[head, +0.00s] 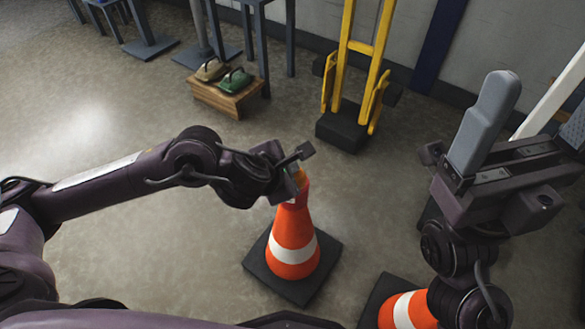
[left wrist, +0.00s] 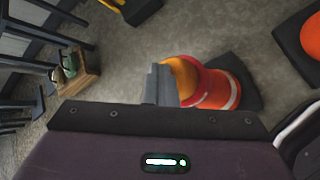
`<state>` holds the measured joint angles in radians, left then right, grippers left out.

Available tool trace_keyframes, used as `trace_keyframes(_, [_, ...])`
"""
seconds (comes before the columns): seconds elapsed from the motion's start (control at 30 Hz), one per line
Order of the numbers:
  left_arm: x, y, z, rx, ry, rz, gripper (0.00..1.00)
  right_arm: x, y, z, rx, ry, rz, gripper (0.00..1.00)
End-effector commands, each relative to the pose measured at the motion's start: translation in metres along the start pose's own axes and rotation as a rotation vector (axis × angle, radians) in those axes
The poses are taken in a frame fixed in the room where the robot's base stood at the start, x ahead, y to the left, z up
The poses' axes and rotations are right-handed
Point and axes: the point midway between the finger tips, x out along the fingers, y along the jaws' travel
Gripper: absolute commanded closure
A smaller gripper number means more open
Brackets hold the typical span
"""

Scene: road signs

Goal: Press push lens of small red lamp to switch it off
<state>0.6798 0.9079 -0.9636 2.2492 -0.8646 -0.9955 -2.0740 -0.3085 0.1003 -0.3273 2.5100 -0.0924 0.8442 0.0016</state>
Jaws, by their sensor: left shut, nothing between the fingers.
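A small orange-amber lamp (head: 299,176) sits at the top of an orange traffic cone (head: 293,225) with a white band and a dark square base. In the left wrist view the rounded lamp (left wrist: 183,78) is partly hidden by the fingers, with the cone (left wrist: 215,88) behind it.
A second striped cone (head: 405,311) stands at the lower right, partly behind my right arm. The floor left of the cone is clear.

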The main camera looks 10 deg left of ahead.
Motion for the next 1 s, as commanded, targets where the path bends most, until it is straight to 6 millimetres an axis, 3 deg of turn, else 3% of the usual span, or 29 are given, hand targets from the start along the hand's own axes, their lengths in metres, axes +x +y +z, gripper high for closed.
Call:
trace_keyframes(0.03, [0.007, -0.012, -0.013, 0.01, 0.029, -0.027, 1.0, -0.002, 0.0, 0.0, 0.0, 0.0, 0.0, 0.13])
trace_keyframes(0.47, [0.005, -0.011, -0.014, 0.011, 0.029, -0.028, 1.0, -0.004, 0.0, 0.001, -0.001, -0.002, 0.002, 0.13])
trace_keyframes(1.0, [-0.033, 0.019, 0.018, 0.008, 0.021, -0.02, 1.0, 0.043, 0.002, -0.005, 0.0, -0.001, 0.001, 0.13])
